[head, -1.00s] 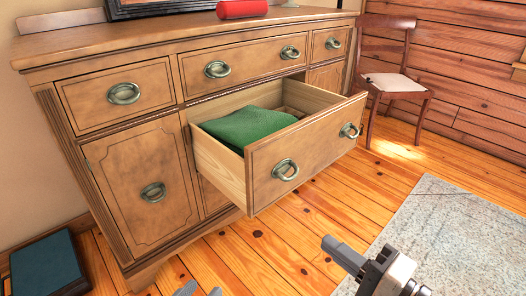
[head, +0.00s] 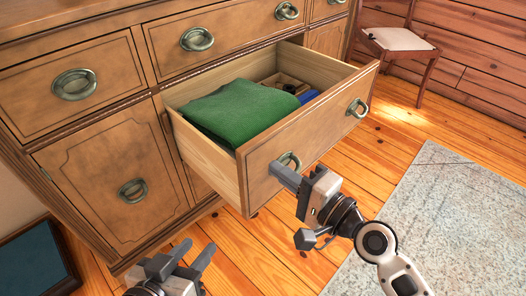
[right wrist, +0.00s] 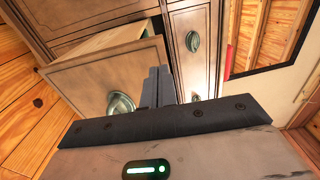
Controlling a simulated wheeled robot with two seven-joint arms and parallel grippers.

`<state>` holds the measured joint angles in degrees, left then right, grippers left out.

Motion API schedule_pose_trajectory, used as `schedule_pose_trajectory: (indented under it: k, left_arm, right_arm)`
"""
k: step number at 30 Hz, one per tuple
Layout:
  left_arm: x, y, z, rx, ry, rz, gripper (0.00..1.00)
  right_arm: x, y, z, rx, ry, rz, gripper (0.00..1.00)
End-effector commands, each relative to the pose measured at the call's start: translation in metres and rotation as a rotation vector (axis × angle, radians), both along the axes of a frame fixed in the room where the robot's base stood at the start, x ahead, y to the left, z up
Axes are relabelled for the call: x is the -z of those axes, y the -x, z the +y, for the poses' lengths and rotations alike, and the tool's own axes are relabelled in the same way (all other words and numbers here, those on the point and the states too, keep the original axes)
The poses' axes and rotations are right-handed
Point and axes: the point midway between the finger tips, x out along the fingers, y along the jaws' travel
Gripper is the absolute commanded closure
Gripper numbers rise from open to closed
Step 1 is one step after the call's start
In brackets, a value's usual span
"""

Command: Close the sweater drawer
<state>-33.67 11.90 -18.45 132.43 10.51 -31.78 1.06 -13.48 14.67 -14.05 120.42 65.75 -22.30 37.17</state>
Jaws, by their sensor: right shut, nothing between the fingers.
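The sweater drawer (head: 262,172) stands pulled out of the wooden dresser, with a folded green sweater (head: 238,112) inside. Its front has two ring handles, a left one (head: 289,160) and a right one (head: 357,107). My right gripper (head: 284,176) is shut and empty, its fingertips at the drawer front near the left handle; contact is unclear. The right wrist view shows the drawer front (right wrist: 88,80), a handle (right wrist: 121,103) and the shut fingers (right wrist: 158,85) beside it. My left gripper (head: 188,256) is open and empty, low in front of the dresser.
The dresser (head: 110,150) has other closed drawers and a cupboard door. Inside the drawer are a blue item (head: 308,97) and a small wooden box (head: 288,84). A grey rug (head: 440,220) lies right, a chair (head: 400,40) behind. A dark framed object (head: 35,265) is lower left.

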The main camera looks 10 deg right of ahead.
Motion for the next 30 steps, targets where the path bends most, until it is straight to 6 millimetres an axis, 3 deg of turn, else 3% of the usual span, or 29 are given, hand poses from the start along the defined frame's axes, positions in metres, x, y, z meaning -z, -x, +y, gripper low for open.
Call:
schedule_pose_trajectory:
  k: [3, 9, 30]
  left_arm:
    - [0.002, 0.0, 0.0, -0.001, -0.003, 0.008, 0.64]
    - [0.003, 0.0, 0.0, -0.001, -0.002, 0.005, 0.64]
    - [-0.004, 0.0, 0.0, 0.0, 0.0, 0.001, 0.64]
  right_arm:
    - [-0.001, -0.019, 0.014, 0.001, -0.005, -0.001, 1.0]
    - [0.001, -0.036, 0.028, 0.001, -0.002, 0.001, 1.0]
    - [-0.001, -0.05, 0.029, 0.022, 0.001, 0.001, 1.0]
